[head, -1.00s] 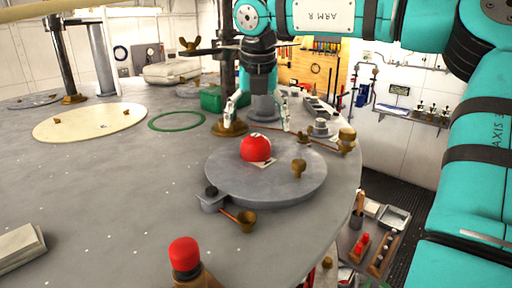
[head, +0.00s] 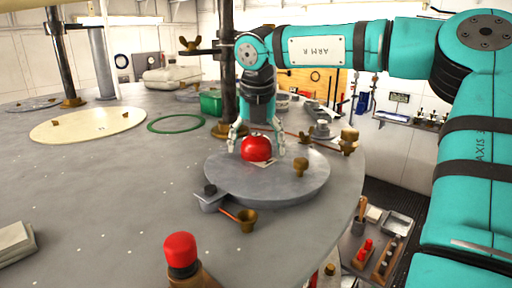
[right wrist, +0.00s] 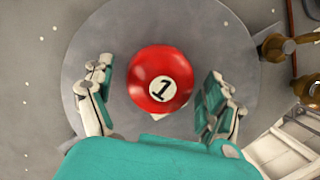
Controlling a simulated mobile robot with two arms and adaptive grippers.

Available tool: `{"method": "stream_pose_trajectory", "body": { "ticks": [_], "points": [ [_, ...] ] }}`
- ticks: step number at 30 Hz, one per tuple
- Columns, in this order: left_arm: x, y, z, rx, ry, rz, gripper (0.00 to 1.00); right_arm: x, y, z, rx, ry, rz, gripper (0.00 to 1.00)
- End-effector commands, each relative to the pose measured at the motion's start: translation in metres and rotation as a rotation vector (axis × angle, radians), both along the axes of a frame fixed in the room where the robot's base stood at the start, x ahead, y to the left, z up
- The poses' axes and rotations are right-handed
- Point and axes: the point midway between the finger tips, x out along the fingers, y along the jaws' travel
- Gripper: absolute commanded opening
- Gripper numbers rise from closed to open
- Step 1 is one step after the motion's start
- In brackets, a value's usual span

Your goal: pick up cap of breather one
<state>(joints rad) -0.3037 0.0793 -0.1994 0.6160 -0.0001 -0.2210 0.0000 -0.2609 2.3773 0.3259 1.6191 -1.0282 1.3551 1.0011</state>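The cap of breather one is a red dome (head: 257,148) on the round grey plate (head: 225,183) in the head view. In the right wrist view the red cap (right wrist: 160,79) shows a white disc with a black 1. My right gripper (head: 257,143) is open above the plate, with its fingers on either side of the cap. In the right wrist view the right gripper (right wrist: 155,103) has visible gaps between both fingers and the cap. My left gripper is not in view.
A second red cap (head: 181,250) sits on a brass fitting at the front. Brass knobs (head: 348,138) stand at the plate's right. A dark post (head: 228,70) rises behind my right gripper. A green ring (head: 176,123) lies on the deck; the left deck is mostly clear.

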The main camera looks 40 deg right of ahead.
Motion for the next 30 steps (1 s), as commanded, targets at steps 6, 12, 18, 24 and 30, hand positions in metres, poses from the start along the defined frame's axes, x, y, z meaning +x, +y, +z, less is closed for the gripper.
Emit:
{"method": "stream_pose_trajectory", "body": {
  "ticks": [6,12,18,24,30],
  "points": [
    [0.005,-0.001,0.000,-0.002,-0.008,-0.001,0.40,0.000,0.000,0.000,0.000,0.000,0.000,0.56],
    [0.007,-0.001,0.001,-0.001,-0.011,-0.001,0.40,0.000,0.000,0.001,-0.001,-0.001,0.000,0.40],
    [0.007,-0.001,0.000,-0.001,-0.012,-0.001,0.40,0.000,0.000,0.001,-0.001,-0.001,0.000,0.40],
    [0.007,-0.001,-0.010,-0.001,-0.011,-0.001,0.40,0.001,0.000,0.012,-0.001,-0.004,-0.002,0.40],
    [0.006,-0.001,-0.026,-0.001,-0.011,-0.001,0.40,-0.003,-0.002,0.034,-0.001,-0.003,-0.002,0.40]
  ]
}}
